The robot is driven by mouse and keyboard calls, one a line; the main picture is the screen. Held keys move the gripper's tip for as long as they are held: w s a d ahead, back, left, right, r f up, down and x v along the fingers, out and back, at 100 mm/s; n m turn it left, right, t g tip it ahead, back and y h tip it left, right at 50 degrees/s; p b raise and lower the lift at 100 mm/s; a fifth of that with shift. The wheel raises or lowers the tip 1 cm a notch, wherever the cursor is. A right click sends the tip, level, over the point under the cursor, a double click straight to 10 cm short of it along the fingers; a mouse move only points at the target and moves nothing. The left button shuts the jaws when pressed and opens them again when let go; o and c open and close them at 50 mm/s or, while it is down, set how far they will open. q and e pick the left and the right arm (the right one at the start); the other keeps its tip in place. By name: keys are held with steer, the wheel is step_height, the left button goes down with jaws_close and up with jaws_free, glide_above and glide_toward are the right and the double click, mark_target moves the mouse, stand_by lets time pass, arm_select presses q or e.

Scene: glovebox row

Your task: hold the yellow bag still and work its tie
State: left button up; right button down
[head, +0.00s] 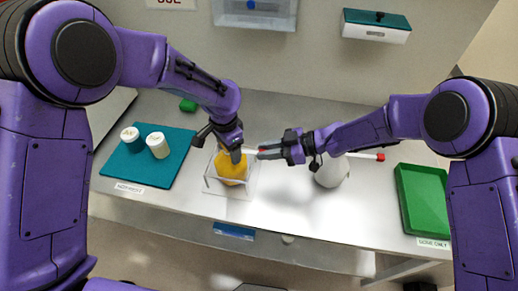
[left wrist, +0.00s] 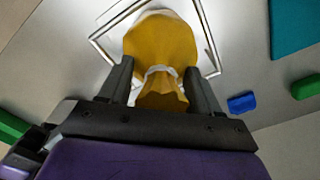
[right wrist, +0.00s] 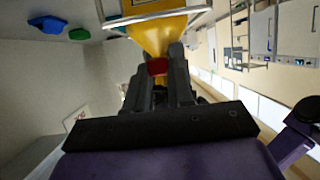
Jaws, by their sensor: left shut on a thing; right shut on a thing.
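The yellow bag (head: 232,168) stands in a thin frame holder (head: 206,180) on the bench. In the left wrist view the bag (left wrist: 158,38) is gathered at its neck, with a white tie (left wrist: 158,70) around it. My left gripper (head: 237,154) is above the bag, its fingers on either side of the neck, shut on it. My right gripper (head: 262,154) comes in from the right beside the bag. It is shut on a red tab (right wrist: 158,66) that sits between its fingertips in the right wrist view. The tab appears to be the tie's end.
A teal mat (head: 118,172) with white jars (head: 157,146) lies left of the bag. A green tray (head: 425,195) is at the far right. The bench front is clear.

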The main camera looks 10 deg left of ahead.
arm_select(q)
steer(key=shift+s+f, duration=0.25)
steer(key=shift+f, duration=0.1)
arm_select(e)
steer(key=d, duration=0.2)
steer(key=shift+d+f, duration=0.1)
steer(key=shift+d, duration=0.2)
steer(key=c, duration=1)
jaws_free()
steer(key=shift+o, duration=0.2)
